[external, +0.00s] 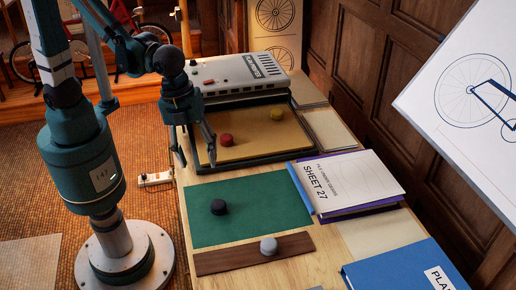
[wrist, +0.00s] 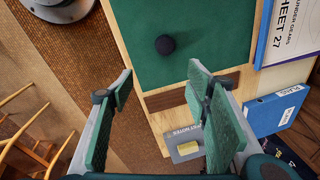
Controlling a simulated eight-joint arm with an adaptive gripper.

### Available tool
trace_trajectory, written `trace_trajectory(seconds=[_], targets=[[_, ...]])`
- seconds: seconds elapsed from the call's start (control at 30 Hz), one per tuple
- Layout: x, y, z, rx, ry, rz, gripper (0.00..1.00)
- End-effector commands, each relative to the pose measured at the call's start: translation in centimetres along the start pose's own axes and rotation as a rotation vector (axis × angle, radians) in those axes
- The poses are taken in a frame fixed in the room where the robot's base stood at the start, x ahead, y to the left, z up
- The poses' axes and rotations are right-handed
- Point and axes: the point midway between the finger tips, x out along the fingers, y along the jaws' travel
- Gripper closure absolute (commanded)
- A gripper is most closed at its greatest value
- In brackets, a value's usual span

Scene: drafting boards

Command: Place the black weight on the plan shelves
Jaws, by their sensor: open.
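The black weight (external: 218,207) is a small dark round knob resting on the green mat (external: 270,190), left of the mat's middle. In the wrist view the black weight (wrist: 165,45) lies on the mat beyond the fingertips. My gripper (external: 196,164) hangs above the table's left edge, behind the black weight and apart from it. In the wrist view my gripper (wrist: 160,82) has its fingers wide apart with nothing between them. I cannot tell which thing, if any, is the plan shelves.
A grey weight (external: 268,247) sits on a brown strip (external: 225,260) in front of the mat. A pale machine (external: 240,71) stands behind. Sheet 27 (external: 352,178) and a blue folder (external: 390,268) lie right.

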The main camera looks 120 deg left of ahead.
Motion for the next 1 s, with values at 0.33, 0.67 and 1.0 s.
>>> trace_trajectory(seconds=[0.33, 0.67, 1.0], targets=[[5.3, -1.8, 0.0, 0.187, -0.03, 0.074, 0.52], [10.2, -2.7, 0.3, 0.353, -0.043, 0.145, 0.52], [12.1, -2.9, 0.5, 0.417, -0.044, 0.173, 0.52]])
